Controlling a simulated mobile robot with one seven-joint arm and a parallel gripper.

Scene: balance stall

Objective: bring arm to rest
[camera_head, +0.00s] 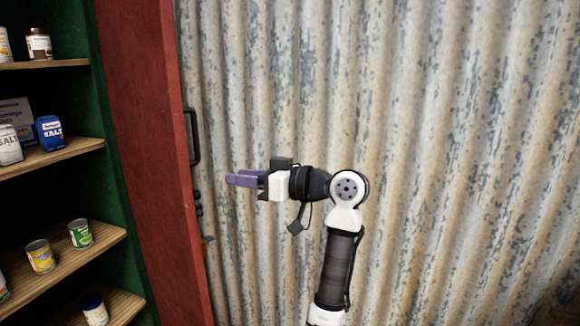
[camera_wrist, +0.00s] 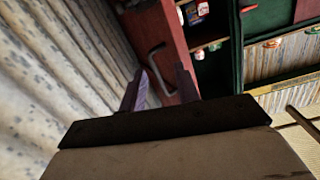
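My arm (camera_head: 338,265) rises in front of a corrugated metal wall in the head view, bent at a white joint, with its end pointing left. My gripper (camera_head: 232,180) has purple fingers, held roughly level in the air near the red door's edge. In the wrist view my gripper (camera_wrist: 160,72) shows its two fingers apart with nothing between them. A dark door handle shows beyond the gap between the fingers.
The red door (camera_head: 150,150) with its dark handle (camera_head: 193,137) stands left of my gripper. Left of it, wooden shelves (camera_head: 65,156) hold cans, jars and salt packs, including a blue salt pack (camera_head: 49,133). The corrugated wall (camera_head: 460,150) fills the right side.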

